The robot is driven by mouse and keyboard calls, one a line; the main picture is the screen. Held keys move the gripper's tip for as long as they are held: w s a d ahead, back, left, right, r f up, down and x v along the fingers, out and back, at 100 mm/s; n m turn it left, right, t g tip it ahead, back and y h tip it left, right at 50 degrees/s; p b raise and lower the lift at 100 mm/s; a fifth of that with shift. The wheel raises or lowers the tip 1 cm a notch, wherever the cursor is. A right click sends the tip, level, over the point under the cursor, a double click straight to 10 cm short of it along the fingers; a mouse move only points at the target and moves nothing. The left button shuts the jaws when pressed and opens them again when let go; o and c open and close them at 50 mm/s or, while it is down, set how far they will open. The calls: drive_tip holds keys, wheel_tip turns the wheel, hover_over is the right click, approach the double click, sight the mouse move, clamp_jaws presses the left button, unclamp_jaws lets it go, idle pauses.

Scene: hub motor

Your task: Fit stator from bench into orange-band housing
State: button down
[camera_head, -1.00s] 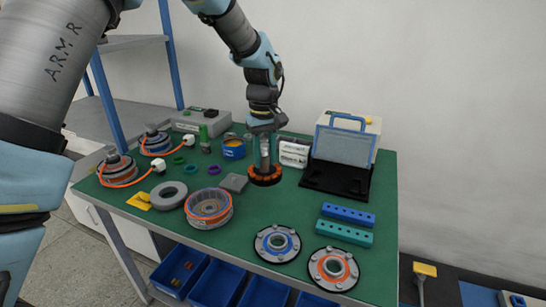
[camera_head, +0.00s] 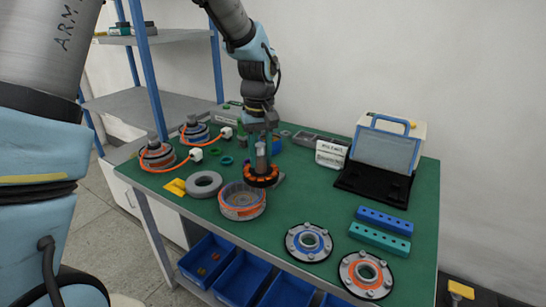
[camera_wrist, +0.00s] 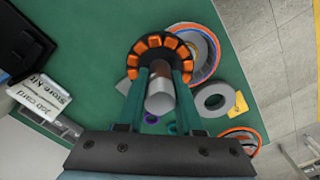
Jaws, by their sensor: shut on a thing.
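The stator (camera_head: 261,176), a dark ring with orange coils around a grey shaft, is held in my gripper (camera_head: 262,158). The wrist view shows the stator (camera_wrist: 160,48) at the fingertips, with both fingers of my gripper (camera_wrist: 160,80) closed on its shaft. The orange-band housing (camera_head: 242,203) stands open-topped on the bench, just in front of and left of the stator. In the wrist view the housing (camera_wrist: 208,52) lies beyond the stator, which hides part of it. The stator looks raised above the bench and apart from the housing.
A grey ring (camera_head: 204,184) lies left of the housing. A blue-centred cover (camera_head: 309,242) and an orange-centred cover (camera_head: 365,275) lie at the front right. Blue (camera_head: 384,220) and teal (camera_head: 379,238) hole blocks lie at right. The green bench (camera_head: 310,200) is clear between.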

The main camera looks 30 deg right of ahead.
drive_tip(key=w+a+f+b, duration=0.2)
drive_tip(key=a+f, duration=0.1)
drive_tip(key=a, duration=0.2)
idle(0.5)
drive_tip(key=shift+f, duration=0.1)
idle(0.6)
drive_tip(key=shift+f+b, duration=0.6)
drive_tip(key=shift+f, duration=0.25)
drive_tip(key=shift+f, duration=0.1)
drive_tip(key=shift+f+b, duration=0.4)
drive_tip(key=shift+f, duration=0.25)
drive_tip(key=shift+f, duration=0.1)
drive_tip(key=shift+f, duration=0.45)
